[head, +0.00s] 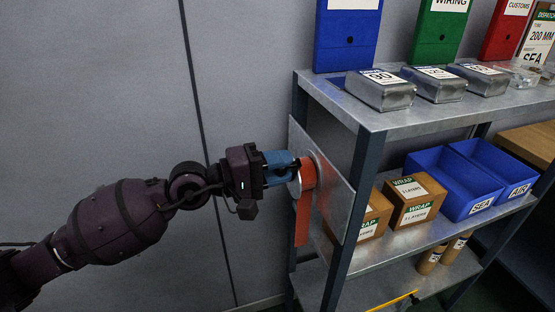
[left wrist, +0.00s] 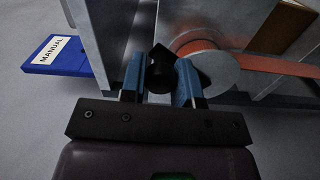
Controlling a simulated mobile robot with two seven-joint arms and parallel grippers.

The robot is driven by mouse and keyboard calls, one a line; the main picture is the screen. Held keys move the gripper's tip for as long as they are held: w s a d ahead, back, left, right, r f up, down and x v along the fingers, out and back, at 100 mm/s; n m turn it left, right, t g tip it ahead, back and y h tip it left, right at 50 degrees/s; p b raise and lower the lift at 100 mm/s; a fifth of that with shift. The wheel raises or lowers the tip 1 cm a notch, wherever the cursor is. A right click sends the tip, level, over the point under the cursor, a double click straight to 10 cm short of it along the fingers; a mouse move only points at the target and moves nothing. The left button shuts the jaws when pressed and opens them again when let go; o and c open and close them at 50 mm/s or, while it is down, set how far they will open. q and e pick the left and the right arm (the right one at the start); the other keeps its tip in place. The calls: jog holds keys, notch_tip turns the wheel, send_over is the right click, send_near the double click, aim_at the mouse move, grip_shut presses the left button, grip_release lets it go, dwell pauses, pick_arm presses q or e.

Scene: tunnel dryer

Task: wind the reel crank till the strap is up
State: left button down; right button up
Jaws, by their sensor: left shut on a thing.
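The reel (head: 308,175) is mounted on a metal plate (head: 345,200) at the left end of the shelf unit. An orange-red strap (head: 303,218) hangs down from it in the head view. In the left wrist view the reel's round grey face (left wrist: 209,74) shows, with the strap (left wrist: 275,66) running off to the right. My left gripper (head: 292,168) is at the reel, its blue fingers closed on the dark crank knob (left wrist: 160,75). The knob sits between the fingertips in the left wrist view (left wrist: 161,80). My right gripper is not seen.
The shelf's top (head: 440,112) holds metal boxes and blue, green and red binders. Below are cardboard wrap boxes (head: 414,199) and blue bins (head: 462,186). Rolls (head: 432,259) stand on the bottom shelf. The grey wall is behind my left arm, with free room below the gripper.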

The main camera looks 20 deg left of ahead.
pick_arm(q)
jog(key=f+m, duration=0.1)
jog(key=s+d+m+b, duration=0.1)
jog(key=m, duration=0.1)
jog(key=s+f+m+b, duration=0.1)
jog(key=m, duration=0.1)
jog(key=shift+d+f, duration=0.2)
jog(key=shift+f, duration=0.1)
dwell(0.5)
jog(key=c, duration=0.8)
grip_release()
jog(key=shift+c, duration=0.2)
jog(key=shift+a, duration=0.1)
